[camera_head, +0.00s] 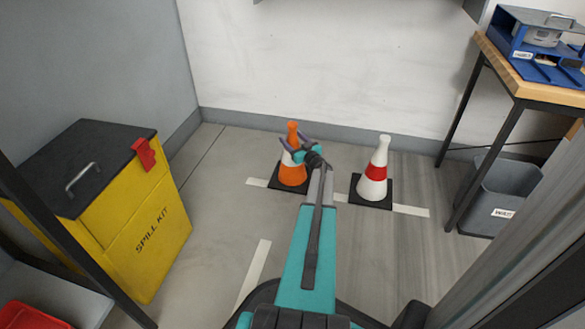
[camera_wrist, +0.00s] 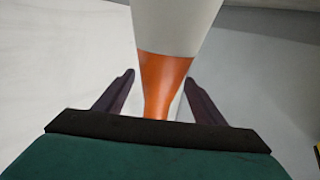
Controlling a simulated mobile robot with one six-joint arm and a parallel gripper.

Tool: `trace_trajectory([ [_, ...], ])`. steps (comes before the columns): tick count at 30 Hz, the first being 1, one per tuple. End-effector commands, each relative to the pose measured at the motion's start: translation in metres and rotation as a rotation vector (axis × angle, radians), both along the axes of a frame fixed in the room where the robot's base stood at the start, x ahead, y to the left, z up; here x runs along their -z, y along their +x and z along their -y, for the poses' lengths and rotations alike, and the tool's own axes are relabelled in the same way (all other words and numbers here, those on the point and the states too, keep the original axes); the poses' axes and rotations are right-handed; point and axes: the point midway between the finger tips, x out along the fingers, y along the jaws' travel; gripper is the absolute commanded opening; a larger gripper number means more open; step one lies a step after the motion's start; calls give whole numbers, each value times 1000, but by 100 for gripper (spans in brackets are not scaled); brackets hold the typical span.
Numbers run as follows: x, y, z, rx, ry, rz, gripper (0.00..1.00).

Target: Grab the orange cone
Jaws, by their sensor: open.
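The orange cone (camera_head: 292,174) stands upright on its black square base on the floor against the back wall side. It has a white band, and my arm partly covers it. In the wrist view the cone (camera_wrist: 163,80) runs down between the two dark fingers, with its orange neck between them and the white band above. My gripper (camera_head: 297,141) is open around the upper part of the cone; in the wrist view the fingers (camera_wrist: 160,84) show gaps on both sides of the neck. A white cone with a red band (camera_head: 374,172) stands to the right.
A yellow spill kit bin (camera_head: 142,235) stands at the left. A workbench (camera_head: 535,88) with a blue box (camera_head: 540,45) and a grey waste bin (camera_head: 487,195) are at the right. White tape (camera_head: 411,211) marks the floor. Open floor lies between the spill kit and the cones.

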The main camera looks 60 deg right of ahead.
Motion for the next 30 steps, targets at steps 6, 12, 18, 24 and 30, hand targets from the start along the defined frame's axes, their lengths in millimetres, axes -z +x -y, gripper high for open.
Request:
trace_trajectory([
  [6,0,0,0,0,0,0,64],
  [12,0,0,0,0,0,0,48],
  [18,0,-1,0,0,-1,0,15],
  [24,0,-1,0,0,-1,0,0],
  [30,-1,-1,0,0,-2,1,0],
])
